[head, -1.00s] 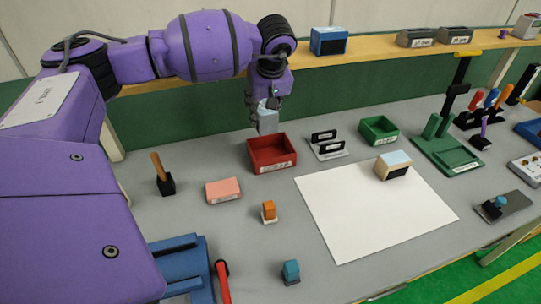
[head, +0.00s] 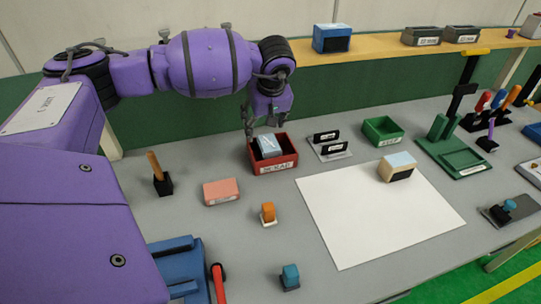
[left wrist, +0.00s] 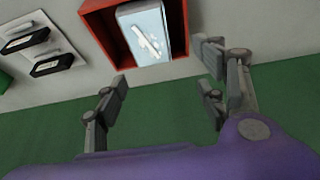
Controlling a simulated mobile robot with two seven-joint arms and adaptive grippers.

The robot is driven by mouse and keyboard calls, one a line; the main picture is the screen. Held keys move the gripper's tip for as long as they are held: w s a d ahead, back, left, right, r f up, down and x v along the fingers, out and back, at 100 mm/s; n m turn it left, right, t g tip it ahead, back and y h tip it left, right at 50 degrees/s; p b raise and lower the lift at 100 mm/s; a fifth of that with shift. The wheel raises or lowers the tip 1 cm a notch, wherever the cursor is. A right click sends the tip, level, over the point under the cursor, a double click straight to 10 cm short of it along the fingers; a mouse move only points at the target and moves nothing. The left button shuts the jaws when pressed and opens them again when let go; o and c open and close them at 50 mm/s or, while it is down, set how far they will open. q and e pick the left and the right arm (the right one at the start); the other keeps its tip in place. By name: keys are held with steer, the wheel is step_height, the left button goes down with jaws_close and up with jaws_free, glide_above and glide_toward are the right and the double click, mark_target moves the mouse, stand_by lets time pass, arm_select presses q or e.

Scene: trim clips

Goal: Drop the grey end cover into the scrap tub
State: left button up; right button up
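The grey end cover (head: 268,145), a pale blue-grey block, sits tilted inside the red scrap tub (head: 275,169), whose front label appears to read SCRAP. In the left wrist view the cover (left wrist: 146,32) lies within the walls of the red tub (left wrist: 100,28), its light face with a white mark toward the camera. My left gripper (head: 264,126) is just above the tub's back side. Its fingers (left wrist: 164,88) are spread wide with nothing between them, and they are apart from the cover. My right gripper is not in view.
A small rack with black clips (head: 328,146) stands right of the tub, then a green tub (head: 382,130). A pink block (head: 221,191) and an orange-topped stamp (head: 268,212) are in front. A white sheet (head: 370,225) bears a cream block (head: 397,166).

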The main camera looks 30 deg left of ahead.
arm_select(q)
steer(key=v, duration=1.2)
steer(key=shift+f, duration=0.1)
